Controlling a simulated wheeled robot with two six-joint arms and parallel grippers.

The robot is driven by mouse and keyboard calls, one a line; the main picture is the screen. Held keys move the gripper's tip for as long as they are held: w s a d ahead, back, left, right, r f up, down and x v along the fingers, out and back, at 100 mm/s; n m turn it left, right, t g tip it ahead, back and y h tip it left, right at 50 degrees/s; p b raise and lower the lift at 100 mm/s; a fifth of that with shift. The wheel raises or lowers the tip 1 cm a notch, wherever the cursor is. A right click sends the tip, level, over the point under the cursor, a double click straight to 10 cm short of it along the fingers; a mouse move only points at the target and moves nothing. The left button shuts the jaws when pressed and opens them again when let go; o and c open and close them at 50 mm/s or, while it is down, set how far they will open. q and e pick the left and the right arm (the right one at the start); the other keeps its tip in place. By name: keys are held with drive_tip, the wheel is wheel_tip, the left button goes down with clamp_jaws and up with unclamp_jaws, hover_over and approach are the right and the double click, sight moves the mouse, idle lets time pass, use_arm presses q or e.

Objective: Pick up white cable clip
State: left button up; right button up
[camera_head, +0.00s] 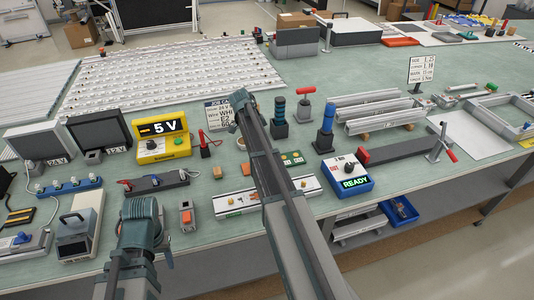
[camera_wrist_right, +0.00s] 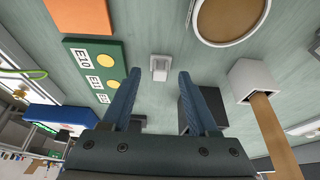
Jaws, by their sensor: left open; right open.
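The small white cable clip (camera_wrist_right: 160,68) lies on the green-grey bench top in the right wrist view. It shows just beyond and between the fingertips of my right gripper (camera_wrist_right: 158,75), which is open and empty. I cannot make out the clip in the head view, where my right arm crosses the middle of the bench and hides the area under it. My left gripper (camera_head: 143,212) is low at the left front of the bench in the head view, apart from the clip. Its fingers are hardly visible.
In the right wrist view, a green labelled board (camera_wrist_right: 98,72) lies left of the clip, a round tan disc (camera_wrist_right: 230,15) beyond it, a white holder with a wooden bar (camera_wrist_right: 264,115) to the right. A dark block (camera_wrist_right: 203,108) stands by the right finger.

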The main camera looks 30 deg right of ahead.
drive_tip(key=shift+d+f, duration=0.15)
drive_tip(key=shift+f, duration=0.25)
use_arm(q)
drive_tip(key=shift+f, duration=0.25)
use_arm(e)
drive_tip(key=shift+r, duration=0.15)
clamp_jaws()
use_arm(q)
drive_tip(key=shift+r, duration=0.1)
use_arm(e)
drive_tip(key=shift+r, duration=0.1)
